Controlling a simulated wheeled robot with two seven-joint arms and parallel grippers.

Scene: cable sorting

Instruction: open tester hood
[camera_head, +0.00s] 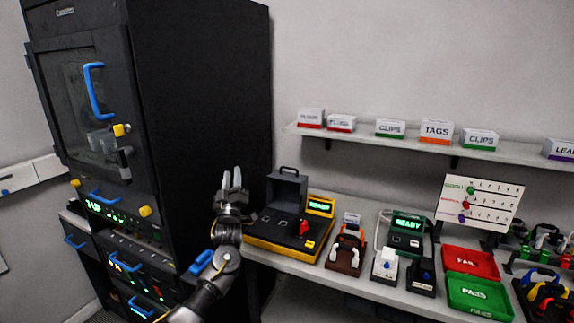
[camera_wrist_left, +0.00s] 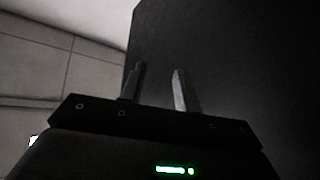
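The tester (camera_head: 283,236) is a black box with a yellow base, on the bench right of the tall black cabinet. A dark hood panel (camera_head: 288,190) with a handle on top stands upright at its back, and the deck with a red part shows uncovered. My left gripper (camera_head: 232,178) points up, left of the tester and in front of the cabinet side. Its fingers are apart with nothing between them; they also show in the left wrist view (camera_wrist_left: 160,75). It hides part of the tester's left edge. My right gripper is not in view.
The cabinet (camera_head: 205,130) rises close behind my left arm. Right of the tester stand several small devices, a red FAIL tray (camera_head: 470,261) and a green PASS tray (camera_head: 476,296). A wall shelf (camera_head: 420,145) holds labelled boxes. The air above the bench is clear.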

